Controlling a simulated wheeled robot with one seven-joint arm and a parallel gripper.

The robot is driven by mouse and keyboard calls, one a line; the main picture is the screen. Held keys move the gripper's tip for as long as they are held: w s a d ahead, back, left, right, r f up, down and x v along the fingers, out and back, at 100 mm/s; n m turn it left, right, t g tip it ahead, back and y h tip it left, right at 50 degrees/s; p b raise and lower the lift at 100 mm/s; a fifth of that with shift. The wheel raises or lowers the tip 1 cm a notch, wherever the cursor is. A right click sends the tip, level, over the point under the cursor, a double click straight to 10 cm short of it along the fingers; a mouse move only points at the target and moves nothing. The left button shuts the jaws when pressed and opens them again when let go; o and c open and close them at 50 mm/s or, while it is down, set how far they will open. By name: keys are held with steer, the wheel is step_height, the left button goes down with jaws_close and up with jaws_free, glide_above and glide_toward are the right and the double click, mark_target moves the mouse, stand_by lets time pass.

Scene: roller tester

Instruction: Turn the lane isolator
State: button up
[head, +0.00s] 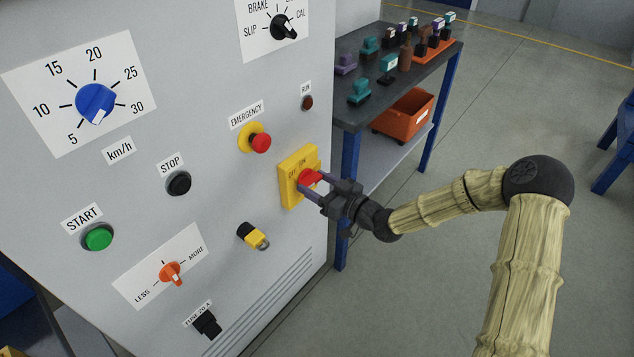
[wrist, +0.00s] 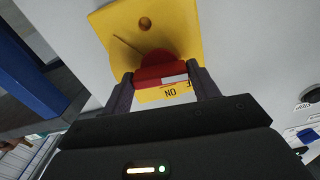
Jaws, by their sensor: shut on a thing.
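The lane isolator is a red rotary handle (head: 310,177) on a yellow plate (head: 287,187) at the right edge of the grey cabinet front. My gripper (head: 312,187) reaches it from the right and is shut on the red handle. In the wrist view the red handle (wrist: 160,70) sits between my two dark fingers. The yellow plate (wrist: 108,30) lies behind it, with "ON" lettering showing upside down and a round hole. The fingers hide part of the handle and some lettering, so its exact setting is hard to read.
Close by on the cabinet are a red emergency button (head: 261,142), a yellow-and-black key-like switch (head: 254,237) and a small run lamp (head: 307,102). A blue-legged shelf (head: 349,150) with small parts and an orange bin (head: 405,112) stands behind.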

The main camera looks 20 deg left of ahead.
steer(key=m+p, duration=0.2)
steer(key=m, duration=0.2)
steer(key=shift+r, duration=0.1)
steer(key=m+p, duration=0.2)
steer(key=m, duration=0.2)
steer(key=shift+m, duration=0.3)
steer(key=m, duration=0.4)
steer(key=shift+m+p, duration=0.3)
steer(key=shift+p, duration=0.05)
steer(key=shift+m, duration=1.9)
steer(key=o, duration=1)
steer(key=shift+d, duration=0.1)
steer(key=v, duration=1.7)
steer(key=shift+s+d, duration=0.1)
steer(key=shift+d, duration=0.05)
